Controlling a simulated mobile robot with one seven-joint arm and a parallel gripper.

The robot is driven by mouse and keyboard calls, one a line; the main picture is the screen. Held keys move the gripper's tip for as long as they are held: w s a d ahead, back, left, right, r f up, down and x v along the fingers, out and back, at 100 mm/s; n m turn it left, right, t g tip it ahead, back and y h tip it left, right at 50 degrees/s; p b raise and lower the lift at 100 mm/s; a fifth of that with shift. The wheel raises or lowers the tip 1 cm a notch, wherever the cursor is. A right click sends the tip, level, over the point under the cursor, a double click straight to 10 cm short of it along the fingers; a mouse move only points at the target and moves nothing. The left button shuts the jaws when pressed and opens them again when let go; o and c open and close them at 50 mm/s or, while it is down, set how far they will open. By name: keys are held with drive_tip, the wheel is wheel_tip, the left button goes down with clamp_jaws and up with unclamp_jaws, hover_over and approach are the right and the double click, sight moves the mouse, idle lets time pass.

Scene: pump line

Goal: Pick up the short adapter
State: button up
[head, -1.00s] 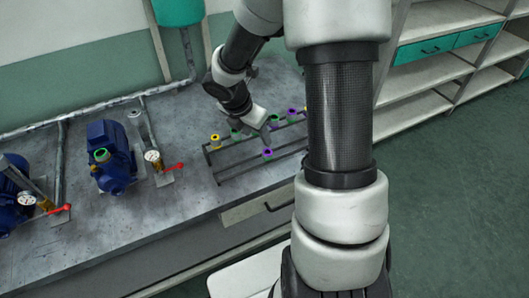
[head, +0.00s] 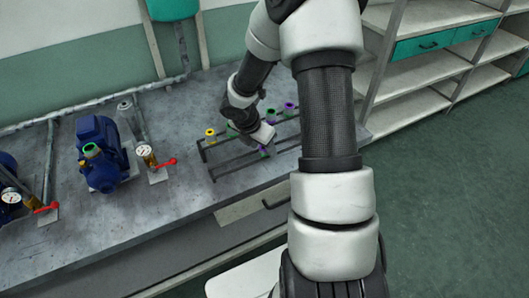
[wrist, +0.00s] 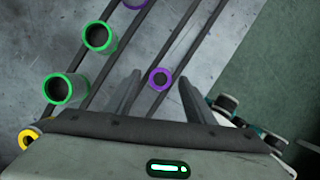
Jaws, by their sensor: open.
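A small purple-ringed adapter (wrist: 160,78) sits at the rack's front rail, between the tips of my gripper's fingers in the wrist view. It looks small and low beside the green-ringed ones, but which piece is the short adapter is not marked. My gripper (wrist: 160,88) is open, with a finger on either side of the purple adapter in the picture. I cannot tell how far above it the fingertips are.
The rack (head: 225,170) also holds a yellow-ringed adapter (head: 210,134), a green-ringed one (wrist: 100,37) and another green-ringed one (wrist: 66,90), plus a purple one (head: 290,106) at the back. Blue pumps (head: 103,150) with red-handled valves (head: 166,163) stand on the bench to the left.

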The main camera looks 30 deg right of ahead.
drive_tip(key=shift+c, duration=0.4)
drive_tip(key=shift+r, duration=0.1)
drive_tip(key=c, duration=1.1)
